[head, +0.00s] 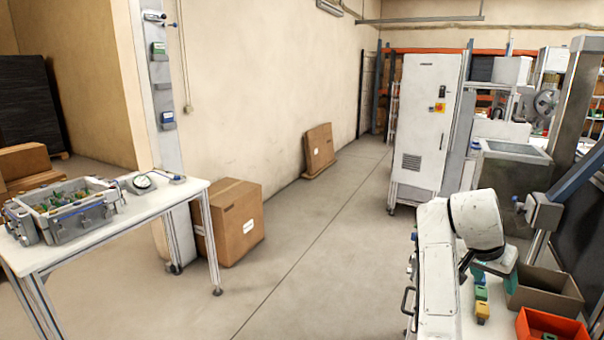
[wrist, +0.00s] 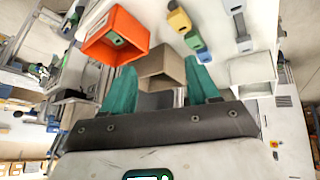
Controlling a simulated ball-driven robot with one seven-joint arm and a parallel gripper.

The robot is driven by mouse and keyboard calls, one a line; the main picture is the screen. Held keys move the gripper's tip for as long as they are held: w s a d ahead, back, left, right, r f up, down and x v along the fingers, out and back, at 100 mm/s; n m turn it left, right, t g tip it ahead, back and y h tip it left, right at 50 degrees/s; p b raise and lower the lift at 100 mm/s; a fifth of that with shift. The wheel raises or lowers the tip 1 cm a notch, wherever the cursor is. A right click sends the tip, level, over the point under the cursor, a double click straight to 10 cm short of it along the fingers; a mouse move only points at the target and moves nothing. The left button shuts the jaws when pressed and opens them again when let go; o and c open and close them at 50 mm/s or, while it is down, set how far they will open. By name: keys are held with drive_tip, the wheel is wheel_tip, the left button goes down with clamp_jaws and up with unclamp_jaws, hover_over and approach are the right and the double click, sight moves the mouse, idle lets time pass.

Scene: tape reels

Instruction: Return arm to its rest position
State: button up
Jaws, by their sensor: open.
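My gripper (wrist: 162,65) shows two teal fingers spread apart in the wrist view, with nothing between them. In the head view my white arm reaches in at the lower right, and my gripper (head: 496,274) hangs over the white worktop, beside the grey-brown bin (head: 548,291). The same bin (wrist: 160,62) appears beyond the fingers in the wrist view. In the head view, part of the fingers is hidden by my arm and the bin.
An orange bin (head: 553,326) stands at the lower right; it (wrist: 114,36) holds a green item. Small coloured items, including a yellow one (head: 482,313), lie on the worktop. A white cabinet (head: 426,128) stands behind. The floor between the worktop and the left table (head: 125,222) is clear.

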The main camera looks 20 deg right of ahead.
drive_tip(key=s+a+f+n+t+y, duration=0.1)
drive_tip(key=s+a+f+n, duration=0.4)
drive_tip(key=f, duration=0.4)
drive_tip(key=s+a+f+n+t+y, duration=0.1)
drive_tip(key=s+a+f+n, duration=0.15)
drive_tip(key=a+f, duration=0.55)
drive_tip(key=s+a+f+n+y, duration=0.2)
drive_tip(key=s+a+f+n, duration=0.1)
drive_tip(key=s+a, duration=0.5)
drive_tip(key=s+a+f+n+y, duration=0.2)
drive_tip(key=s+a+f+n, duration=0.2)
drive_tip(key=s+a, duration=0.5)
drive_tip(key=shift+s+f, duration=0.4)
drive_tip(key=shift+f, duration=0.1)
drive_tip(key=shift+c, duration=0.2)
